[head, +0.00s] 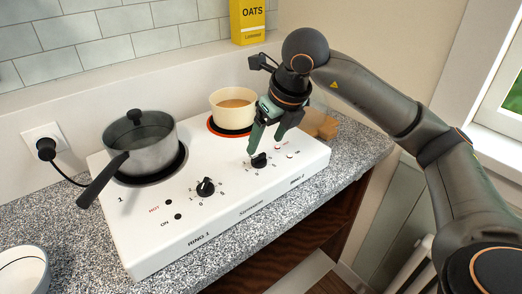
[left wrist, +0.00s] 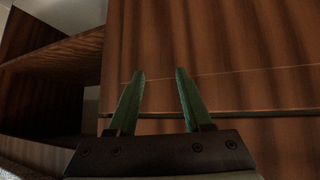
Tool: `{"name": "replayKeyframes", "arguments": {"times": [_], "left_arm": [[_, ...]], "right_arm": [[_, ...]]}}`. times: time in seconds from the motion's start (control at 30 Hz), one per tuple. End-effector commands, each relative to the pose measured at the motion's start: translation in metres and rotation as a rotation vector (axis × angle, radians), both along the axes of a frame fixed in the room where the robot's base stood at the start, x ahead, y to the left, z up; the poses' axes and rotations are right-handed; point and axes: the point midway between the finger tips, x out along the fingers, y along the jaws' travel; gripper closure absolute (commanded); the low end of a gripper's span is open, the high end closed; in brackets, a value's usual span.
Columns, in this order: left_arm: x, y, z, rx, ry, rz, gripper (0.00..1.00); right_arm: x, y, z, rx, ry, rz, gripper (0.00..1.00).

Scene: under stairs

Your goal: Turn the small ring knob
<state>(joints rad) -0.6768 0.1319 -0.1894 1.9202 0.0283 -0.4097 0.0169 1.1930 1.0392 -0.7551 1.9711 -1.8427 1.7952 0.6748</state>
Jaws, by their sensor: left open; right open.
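A white two-ring hotplate (head: 228,211) stands on the counter. The small ring knob (head: 259,160), black, is at its right front, below the ring with a cream pot (head: 233,110). My right gripper (head: 266,146) is open, pointing down just above and behind this knob. Its left fingertip appears close to the knob; I cannot tell whether they touch. The other black knob (head: 205,187) is to the left. My left gripper shows only in the left wrist view (left wrist: 160,75), open and empty in front of brown wooden panels (left wrist: 225,55).
A grey saucepan (head: 150,148) sits on the left ring, its handle toward the front left. A yellow oats box (head: 248,22) stands behind. A wooden block (head: 323,127) is behind the right end. A white bowl (head: 22,270) is at front left. The speckled counter (head: 85,250) is clear in front.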

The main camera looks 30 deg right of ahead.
Motion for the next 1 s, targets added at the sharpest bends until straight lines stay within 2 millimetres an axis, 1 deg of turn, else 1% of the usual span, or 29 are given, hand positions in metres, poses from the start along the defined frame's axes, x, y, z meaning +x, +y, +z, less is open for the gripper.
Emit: {"name": "replayKeyframes", "arguments": {"times": [0.03,0.1,0.3,0.43,0.67,0.77,1.0], "left_arm": [[0.0,-0.001,0.0,-0.001,-0.001,-0.001,0.5],[0.0,-0.001,0.0,-0.002,-0.001,-0.001,0.5],[0.001,-0.001,0.001,-0.003,-0.003,-0.002,0.5],[0.001,-0.001,0.001,-0.003,-0.004,-0.002,0.5],[0.002,-0.002,0.002,-0.003,-0.006,-0.003,0.5],[0.002,-0.002,0.002,-0.003,-0.007,-0.002,0.5],[0.002,-0.001,0.002,-0.003,-0.009,-0.002,0.5]], "right_arm": [[0.003,0.0,-0.01,0.0,0.004,-0.002,0.22],[0.008,0.001,-0.021,0.001,0.003,-0.001,0.22],[0.017,0.002,-0.041,0.001,0.0,0.0,0.22],[0.019,0.002,-0.045,0.001,0.0,0.002,0.22],[0.019,0.002,-0.045,0.002,-0.001,0.001,0.22],[0.019,0.002,-0.045,0.002,-0.001,0.001,0.33],[0.019,0.002,-0.045,0.002,-0.001,0.001,0.6]]}}
